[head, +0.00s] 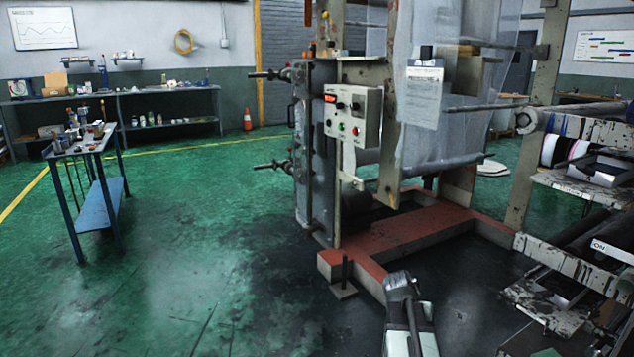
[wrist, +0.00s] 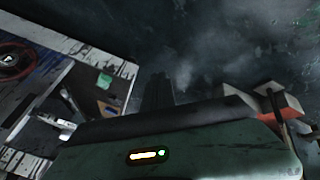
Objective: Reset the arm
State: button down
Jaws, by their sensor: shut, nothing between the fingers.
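My arm shows at the bottom of the head view, right of centre, as a grey and white link in front of the red machine base (head: 400,238). I cannot make out the fingers clearly there. In the wrist view my gripper (wrist: 157,88) is a dark narrow shape at the middle, shut and empty, over the dark floor. My green housing with a small lit indicator fills the bottom of that view. No object touches the fingers.
A film machine with a control box (head: 353,115) stands close ahead. A paint-stained roller rack (head: 575,265) is close on the right. A blue-legged work table (head: 78,150) stands at the left, with shelves (head: 168,108) behind. The green floor (head: 190,250) between is clear.

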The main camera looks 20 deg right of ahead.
jog(key=w+a+r+n+t+y+p, duration=0.1)
jog(key=w+a+r+n+p, duration=0.15)
jog(key=a, duration=0.85)
jog(key=w+a+r+n+y+p, duration=0.1)
jog(key=w+a+n, duration=0.15)
jog(key=a, duration=0.85)
jog(key=s+a+n+g+y+p, duration=0.1)
jog(key=s+a+n+y, duration=0.3)
jog(key=a, duration=1.2)
notch_tip(320, 180, up, 38)
jog(key=s+p, duration=0.1)
jog(key=p, duration=3.7)
jog(key=shift+f+g, duration=0.2)
jog(key=shift+g, duration=0.1)
jog(key=shift+d, duration=0.1)
